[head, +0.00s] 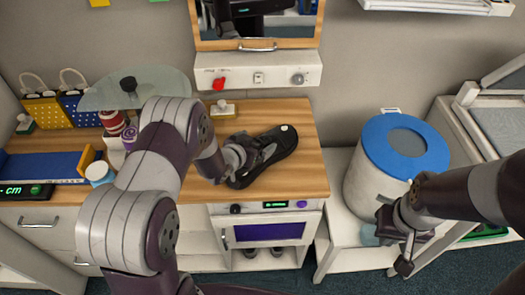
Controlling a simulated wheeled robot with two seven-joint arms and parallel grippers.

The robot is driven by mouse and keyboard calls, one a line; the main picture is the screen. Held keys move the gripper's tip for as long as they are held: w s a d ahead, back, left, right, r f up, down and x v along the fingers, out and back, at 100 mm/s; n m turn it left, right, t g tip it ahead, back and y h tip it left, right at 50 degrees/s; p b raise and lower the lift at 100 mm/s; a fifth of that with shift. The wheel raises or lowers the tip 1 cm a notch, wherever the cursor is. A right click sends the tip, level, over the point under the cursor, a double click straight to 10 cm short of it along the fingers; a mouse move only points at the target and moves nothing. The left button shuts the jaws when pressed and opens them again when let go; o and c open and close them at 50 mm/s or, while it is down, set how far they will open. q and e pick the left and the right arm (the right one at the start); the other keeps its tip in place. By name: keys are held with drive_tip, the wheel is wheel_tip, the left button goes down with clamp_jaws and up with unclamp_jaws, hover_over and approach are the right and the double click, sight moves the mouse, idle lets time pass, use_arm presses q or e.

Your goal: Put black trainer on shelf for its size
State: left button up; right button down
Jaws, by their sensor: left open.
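The black trainer (272,158) lies on the wooden counter (310,170), slanting from lower left to upper right, with a small white spot near its upper right end. My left gripper (245,155) is at the trainer's left part, with its open jaws over or around it. The gripper hides some of the trainer, and I cannot tell whether the fingers touch it. My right gripper (404,248) hangs at the lower right, in front of the white bin, away from the trainer. I cannot make out its finger gap. No clear size label shows on the trainer.
A blue measuring device (42,165) with a green "cm" display sits at the left. A blue-lidded white bin (375,185) stands right of the counter. A mirror (258,22) hangs behind. A unit with a purple window (268,231) is under the counter, with dark shoes below.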

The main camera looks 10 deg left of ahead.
use_arm(q)
drive_tip(key=shift+w+f, duration=0.15)
drive_tip(key=shift+w, duration=0.1)
drive_tip(key=shift+s+d, duration=0.15)
drive_tip(key=c, duration=0.6)
clamp_jaws()
